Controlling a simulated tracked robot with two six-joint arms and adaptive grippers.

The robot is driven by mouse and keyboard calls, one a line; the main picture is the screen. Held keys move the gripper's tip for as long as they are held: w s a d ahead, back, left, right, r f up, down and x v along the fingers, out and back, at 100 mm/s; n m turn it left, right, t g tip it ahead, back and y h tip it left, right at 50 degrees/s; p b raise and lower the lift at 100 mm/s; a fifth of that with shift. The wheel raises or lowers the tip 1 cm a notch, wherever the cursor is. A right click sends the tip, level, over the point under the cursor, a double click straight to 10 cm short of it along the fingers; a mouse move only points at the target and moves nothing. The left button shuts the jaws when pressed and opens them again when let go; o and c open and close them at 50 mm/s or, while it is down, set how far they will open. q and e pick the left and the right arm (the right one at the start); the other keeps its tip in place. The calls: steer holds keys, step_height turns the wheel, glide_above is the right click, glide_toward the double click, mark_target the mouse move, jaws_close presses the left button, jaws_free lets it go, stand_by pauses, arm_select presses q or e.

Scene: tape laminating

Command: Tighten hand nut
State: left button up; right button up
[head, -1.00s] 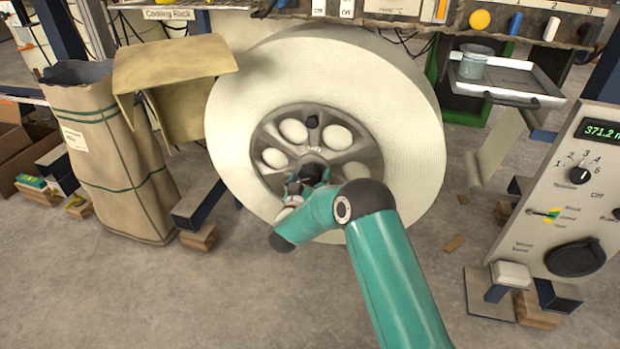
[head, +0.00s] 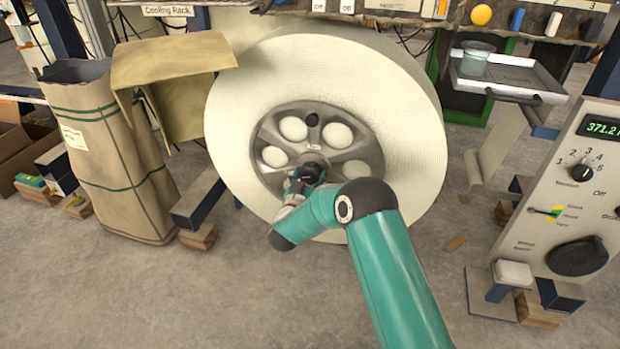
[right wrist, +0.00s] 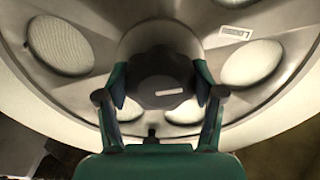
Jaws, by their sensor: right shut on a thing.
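The hand nut (right wrist: 160,78) is a dark lobed knob with a small white label, at the centre of the grey hub (head: 352,148) of a large white tape roll (head: 415,125). In the right wrist view my right gripper (right wrist: 160,92) has a finger on each side of the knob and is shut on it. In the head view the right gripper (head: 303,181) reaches the hub's centre from below and partly hides the nut. My left gripper is not in view.
A tall brown paper sack (head: 115,165) stands left of the roll, beside a tan curved sheet (head: 175,75). A control panel (head: 570,200) with dials stands at the right. A tray with a pot (head: 475,60) is at the upper right.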

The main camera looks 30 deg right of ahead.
steer(key=m+b, duration=0.2)
steer(key=m, duration=0.2)
steer(key=shift+a+f, duration=0.15)
steer(key=m+b, duration=0.1)
steer(key=m, duration=0.3)
steer(key=shift+w, duration=0.1)
steer(key=m, duration=1.3)
steer(key=shift+m, duration=0.4)
steer(key=o, duration=1)
steer(key=shift+o, duration=0.7)
steer(key=shift+r, duration=0.2)
